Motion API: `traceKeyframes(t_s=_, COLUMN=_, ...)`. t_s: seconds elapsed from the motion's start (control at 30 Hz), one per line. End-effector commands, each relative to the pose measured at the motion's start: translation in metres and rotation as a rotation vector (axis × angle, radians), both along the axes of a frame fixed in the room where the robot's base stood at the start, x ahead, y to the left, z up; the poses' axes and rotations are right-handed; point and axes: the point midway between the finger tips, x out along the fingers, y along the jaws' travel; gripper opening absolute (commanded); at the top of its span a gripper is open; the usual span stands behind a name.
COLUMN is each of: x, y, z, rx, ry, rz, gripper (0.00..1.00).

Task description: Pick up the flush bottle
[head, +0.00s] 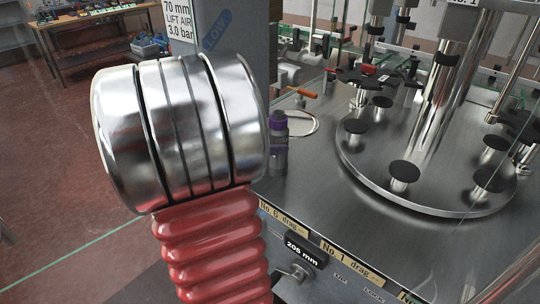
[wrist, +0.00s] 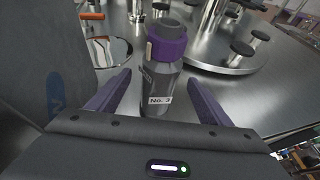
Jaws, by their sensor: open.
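The flush bottle (wrist: 163,82) is a grey bottle with a purple collar, a grey cap and a white "No. 3" label. It stands upright on the steel machine top. In the wrist view, my gripper (wrist: 158,78) is open, with one purple finger on each side of the bottle and a visible gap on both sides. I cannot tell how deep the bottle sits between the fingers. In the head view, the bottle (head: 279,128) shows just right of the grey upright, partly hidden.
A grey upright (head: 225,28) with a blue label stands close on the left. A round steel turntable (head: 370,172) with dark-topped posts lies to the right. An orange-handled part (head: 302,92) is behind the bottle. Metal rings and red bellows block much of the head view's left side.

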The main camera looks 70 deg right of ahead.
Motion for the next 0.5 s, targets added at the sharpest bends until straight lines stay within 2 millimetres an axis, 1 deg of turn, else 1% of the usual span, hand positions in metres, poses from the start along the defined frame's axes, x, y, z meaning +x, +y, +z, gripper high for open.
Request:
traceKeyframes(t_s=0.17, x=0.0, y=0.0, z=0.0, rx=0.0, ry=-0.001, rz=0.0, gripper=0.72)
traceKeyframes(t_s=0.5, x=-0.013, y=-0.016, z=-0.009, rx=0.0, ry=-0.003, rz=-0.001, gripper=0.72)
